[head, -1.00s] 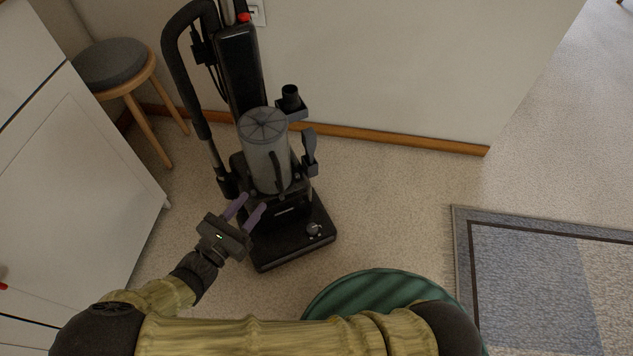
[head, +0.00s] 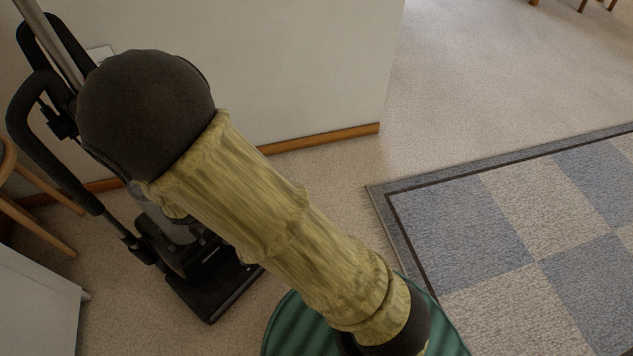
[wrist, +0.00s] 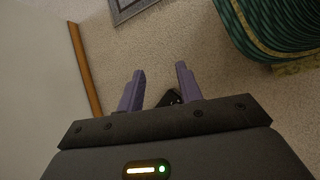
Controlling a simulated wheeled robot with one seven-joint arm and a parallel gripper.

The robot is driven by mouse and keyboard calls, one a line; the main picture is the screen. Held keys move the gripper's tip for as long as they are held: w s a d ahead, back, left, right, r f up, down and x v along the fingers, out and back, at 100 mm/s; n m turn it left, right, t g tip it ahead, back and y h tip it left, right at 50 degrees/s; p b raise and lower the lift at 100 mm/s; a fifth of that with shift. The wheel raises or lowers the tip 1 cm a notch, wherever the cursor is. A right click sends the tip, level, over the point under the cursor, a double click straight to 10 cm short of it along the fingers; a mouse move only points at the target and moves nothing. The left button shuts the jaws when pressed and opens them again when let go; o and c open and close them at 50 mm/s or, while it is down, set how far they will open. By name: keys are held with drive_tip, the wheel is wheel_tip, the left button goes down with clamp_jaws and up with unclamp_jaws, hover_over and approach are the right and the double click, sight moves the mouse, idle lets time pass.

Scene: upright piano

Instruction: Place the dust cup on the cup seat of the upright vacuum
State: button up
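The black upright vacuum (head: 212,285) stands at the left in the head view, its handle rising at the left edge. My arm covers much of its middle. A small part of the grey, see-through dust cup (head: 172,226) shows below my arm, within the vacuum's body; its top and the cup seat are hidden. My gripper (wrist: 160,72) is open in the wrist view, its two purple fingers apart with carpet beyond. A small dark piece shows low between the fingers; I cannot tell what it is. My gripper is hidden in the head view.
A white wall (head: 300,65) with a wooden skirting board (head: 325,140) stands behind the vacuum. A stool (head: 35,225) and a white cabinet (head: 35,305) are at the left. A blue-grey checked rug (head: 520,230) lies at the right.

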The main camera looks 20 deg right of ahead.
drive_tip(key=d+r+m+t+y, duration=0.2)
drive_tip(key=d+r+m+y, duration=0.5)
drive_tip(key=d+m, duration=0.5)
drive_tip(key=r+m, duration=0.2)
drive_tip(key=m, duration=0.1)
drive_tip(key=shift+s, duration=0.2)
drive_tip(key=shift+d, duration=0.1)
drive_tip(key=w+r+p+v, duration=0.1)
drive_tip(key=w+p+v, duration=0.2)
drive_tip(key=p+v, duration=1.4)
drive_tip(key=w+d+p+v, duration=0.1)
drive_tip(key=w+p+v, duration=0.3)
drive_tip(key=p+v, duration=1.3)
drive_tip(key=w+r+p+v, duration=0.1)
drive_tip(key=w+p+v, duration=0.3)
drive_tip(key=p+v, duration=1.3)
drive_tip(key=shift+w+d+r+p, duration=0.25)
drive_tip(key=shift+d+r+p, duration=0.2)
drive_tip(key=shift+p, duration=0.45)
